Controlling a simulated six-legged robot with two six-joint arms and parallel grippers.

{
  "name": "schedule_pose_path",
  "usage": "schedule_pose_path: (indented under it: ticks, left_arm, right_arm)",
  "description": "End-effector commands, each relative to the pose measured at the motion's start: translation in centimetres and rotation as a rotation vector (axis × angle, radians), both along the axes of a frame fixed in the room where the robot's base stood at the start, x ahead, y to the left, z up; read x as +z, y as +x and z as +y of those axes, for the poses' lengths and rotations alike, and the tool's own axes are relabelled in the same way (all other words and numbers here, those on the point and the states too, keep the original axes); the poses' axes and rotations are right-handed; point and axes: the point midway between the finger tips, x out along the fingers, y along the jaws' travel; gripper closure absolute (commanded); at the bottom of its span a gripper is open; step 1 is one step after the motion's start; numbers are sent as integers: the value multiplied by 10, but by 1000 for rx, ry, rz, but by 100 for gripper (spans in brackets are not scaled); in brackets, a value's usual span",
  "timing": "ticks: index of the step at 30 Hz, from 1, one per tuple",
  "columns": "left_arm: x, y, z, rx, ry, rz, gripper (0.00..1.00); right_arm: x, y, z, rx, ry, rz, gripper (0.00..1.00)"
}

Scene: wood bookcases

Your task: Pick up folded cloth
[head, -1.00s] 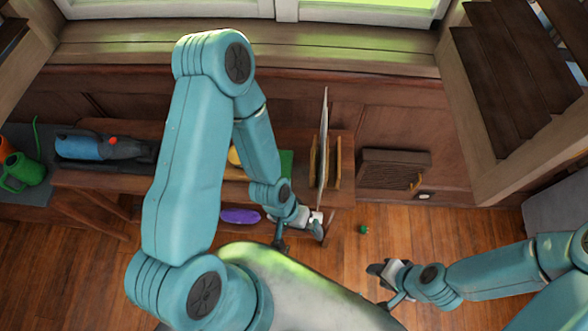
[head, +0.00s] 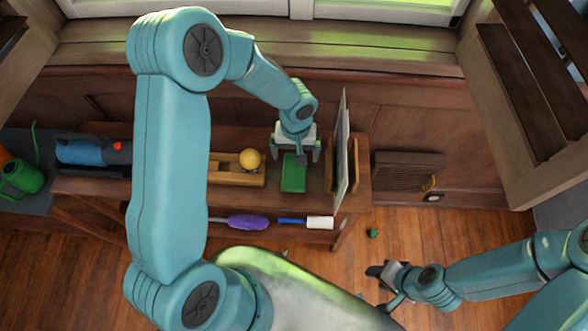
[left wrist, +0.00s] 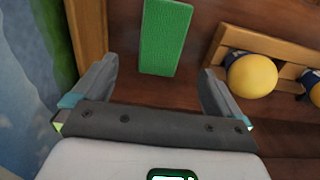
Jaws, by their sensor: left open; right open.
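The folded cloth (head: 293,174) is a green rectangle lying on the wooden bench top. My right gripper (head: 385,282) is open and empty at lower right, over the floor, away from the cloth.
A wooden rack holding a yellow ball (head: 251,159) stands left of the cloth. An upright panel (head: 342,150) in a wooden stand is close on the right. A purple duster (head: 248,222) and a white-and-blue roller (head: 318,223) are at the bench front. A blue tool (head: 82,151) lies at left.

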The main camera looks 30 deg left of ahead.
Motion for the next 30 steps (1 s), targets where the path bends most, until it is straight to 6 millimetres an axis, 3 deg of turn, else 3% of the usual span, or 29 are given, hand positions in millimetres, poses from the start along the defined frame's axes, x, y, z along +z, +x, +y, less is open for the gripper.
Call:
schedule_pose_path:
  ticks: [3,10,16,26,30]
  left_arm:
    - [-20,0,1,0,1,3,0]
    - [-38,-1,3,1,-1,4,0]
    - [-71,-2,4,2,-1,4,0]
    - [-81,-1,4,1,-1,0,0]
    - [-81,-1,4,1,-1,0,42]
  right_arm:
    - [0,0,0,0,0,1,57]
    - [3,0,0,0,0,1,57]
    - [7,0,0,0,0,0,57]
    - [7,0,0,0,0,1,57]
    - [7,0,0,0,0,1,57]
